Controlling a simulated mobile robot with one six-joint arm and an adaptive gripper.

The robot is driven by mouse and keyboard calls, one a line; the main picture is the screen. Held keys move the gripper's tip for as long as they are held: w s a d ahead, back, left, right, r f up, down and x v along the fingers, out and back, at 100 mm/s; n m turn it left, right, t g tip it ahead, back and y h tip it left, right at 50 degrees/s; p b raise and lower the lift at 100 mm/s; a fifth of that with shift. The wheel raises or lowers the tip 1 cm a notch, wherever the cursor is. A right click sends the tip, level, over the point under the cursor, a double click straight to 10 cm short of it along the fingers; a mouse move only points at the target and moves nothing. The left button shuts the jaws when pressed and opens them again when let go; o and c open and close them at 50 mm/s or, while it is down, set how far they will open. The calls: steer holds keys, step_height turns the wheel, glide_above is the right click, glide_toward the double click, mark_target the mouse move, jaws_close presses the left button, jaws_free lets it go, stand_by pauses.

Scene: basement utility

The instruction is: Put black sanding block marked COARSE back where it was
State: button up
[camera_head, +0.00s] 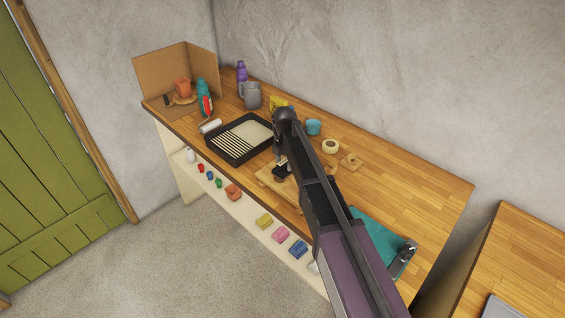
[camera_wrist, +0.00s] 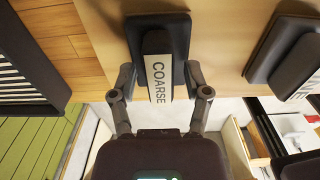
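The black sanding block (camera_wrist: 133,35) has a pale label reading COARSE and lies straight ahead in the wrist view. My gripper (camera_wrist: 160,75) has one finger at each side of it, partly closed to about its width, and looks shut on it. In the head view my gripper (camera_head: 281,158) is low over the wooden board (camera_head: 266,179), with the block small and dark beneath it. I cannot tell whether the block touches the board. A second black block (camera_wrist: 285,40), its label ending in NE, sits to the right in the wrist view.
A black paint tray (camera_head: 216,152) stands left of the board. A teal mat (camera_head: 372,222) with a dark tool is at the right, partly behind my arm. Bottles, a grey jug (camera_head: 252,95) and tape (camera_head: 331,146) stand farther back. Several small coloured items line the shelf below the front edge.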

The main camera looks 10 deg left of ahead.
mark_target(284, 161)
steer(key=shift+r, duration=0.2)
stand_by(0.3)
step_height(284, 161, up, 12)
steer(key=p, duration=1.2)
stand_by(0.9)
steer(key=s+d+m, duration=0.6)
steer(key=d+m, duration=0.4)
steer(key=d, duration=0.1)
steer(key=s+d+m, duration=0.7)
steer(key=d+m, duration=0.3)
steer(key=d, duration=0.2)
steer(key=s+d+m, duration=0.6)
steer(key=d+m, duration=0.4)
steer(key=d, duration=0.1)
steer(key=shift+s+d, duration=0.15)
steer(key=shift+d, duration=0.25)
